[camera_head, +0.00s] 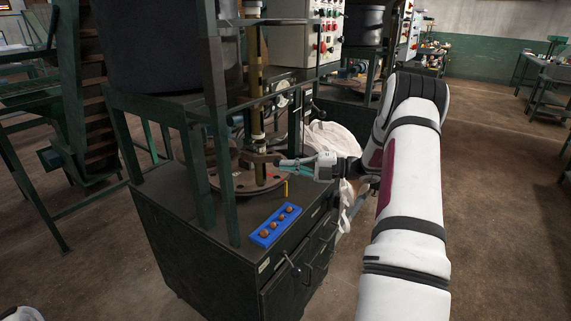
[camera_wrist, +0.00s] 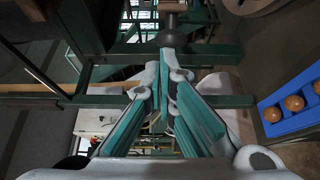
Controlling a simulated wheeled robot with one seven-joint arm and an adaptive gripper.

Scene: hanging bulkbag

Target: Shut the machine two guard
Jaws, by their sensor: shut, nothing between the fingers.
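The near machine has a dark green frame (camera_head: 205,110), a round metal plate (camera_head: 230,184) and an upright brass-coloured column (camera_head: 257,85) above it. I cannot tell which part is the machine two guard, or whether this machine is machine two. My gripper (camera_head: 281,162) reaches in from the right, over the round plate's right side, beside the foot of the column. In the wrist view its teal fingers (camera_wrist: 163,62) come together at the tips with nothing held. A dark rounded part (camera_wrist: 171,38) lies just beyond the fingertips; contact cannot be told.
A blue tray (camera_head: 263,241) with several brown balls lies on the dark cabinet top (camera_head: 180,192); its blue edge shows in the wrist view (camera_wrist: 283,127). A control box (camera_head: 318,45) hangs above. A whitish bag (camera_head: 338,139) sits behind my gripper. Open floor (camera_head: 490,180) lies right.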

